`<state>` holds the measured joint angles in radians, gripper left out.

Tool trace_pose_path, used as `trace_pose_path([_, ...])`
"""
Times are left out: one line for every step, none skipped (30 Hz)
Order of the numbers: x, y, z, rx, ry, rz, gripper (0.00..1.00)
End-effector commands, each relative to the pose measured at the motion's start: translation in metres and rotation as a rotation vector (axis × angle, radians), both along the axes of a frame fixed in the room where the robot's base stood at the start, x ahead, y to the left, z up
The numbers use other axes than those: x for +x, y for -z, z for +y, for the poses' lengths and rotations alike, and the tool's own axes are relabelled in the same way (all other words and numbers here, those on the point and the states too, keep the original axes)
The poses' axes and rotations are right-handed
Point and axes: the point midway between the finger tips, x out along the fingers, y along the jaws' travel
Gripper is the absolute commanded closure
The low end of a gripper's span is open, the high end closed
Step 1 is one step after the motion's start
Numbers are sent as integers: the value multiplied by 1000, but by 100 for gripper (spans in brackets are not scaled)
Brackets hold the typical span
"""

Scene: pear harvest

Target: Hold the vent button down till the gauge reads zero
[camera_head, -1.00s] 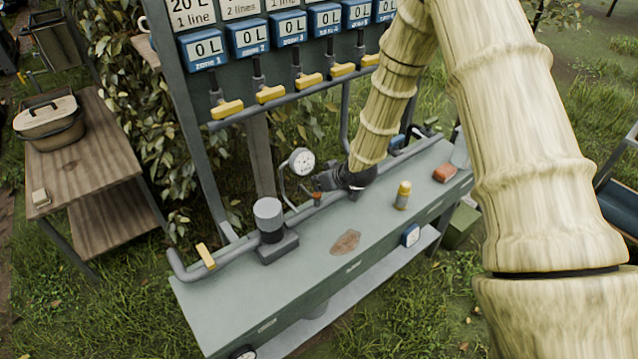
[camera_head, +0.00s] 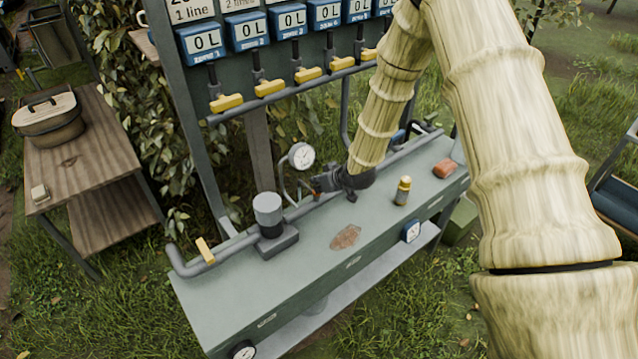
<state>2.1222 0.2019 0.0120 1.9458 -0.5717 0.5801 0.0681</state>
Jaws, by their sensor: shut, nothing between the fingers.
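The round white gauge (camera_head: 301,156) stands on a curved pipe behind the grey-green bench. Its dark needle shows, but its reading is too small to make out. My gripper (camera_head: 319,184) is shut and empty, just below and right of the gauge, at the pipe along the bench's back. The vent button is not visible now; a small reddish part seen earlier under the fingertips is hidden. I cannot tell whether the fingertips touch or press it.
A grey cylindrical filter (camera_head: 268,214) stands left on the bench (camera_head: 300,268). Yellow valve handles (camera_head: 269,88) line the rail above, under blue zone displays (camera_head: 246,30).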

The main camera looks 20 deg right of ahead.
Motion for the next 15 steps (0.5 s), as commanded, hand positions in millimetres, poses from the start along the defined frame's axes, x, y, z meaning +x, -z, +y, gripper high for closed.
trace_pose_path([-3,7,0,-1,0,7,100])
trace_pose_path([-3,7,0,-1,0,8,100])
trace_pose_path([-3,7,0,-1,0,8,100])
trace_pose_path([-3,7,0,-2,0,9,100])
trace_pose_path([-3,7,0,-2,-1,10,100])
trace_pose_path([-4,8,0,-2,-1,10,100])
trace_pose_path([-4,8,0,-2,-1,11,100])
trace_pose_path([-4,8,0,-2,-1,11,100])
trace_pose_path([-4,9,0,-1,-1,12,100])
trace_pose_path([-4,9,0,-1,-1,12,100])
trace_pose_path([-5,9,0,-1,-1,12,100])
trace_pose_path([-5,9,0,-2,-1,13,100])
trace_pose_path([-5,10,0,-2,-1,13,100])
trace_pose_path([-5,10,0,-2,-1,14,100])
trace_pose_path([-5,10,0,-2,-1,14,100])
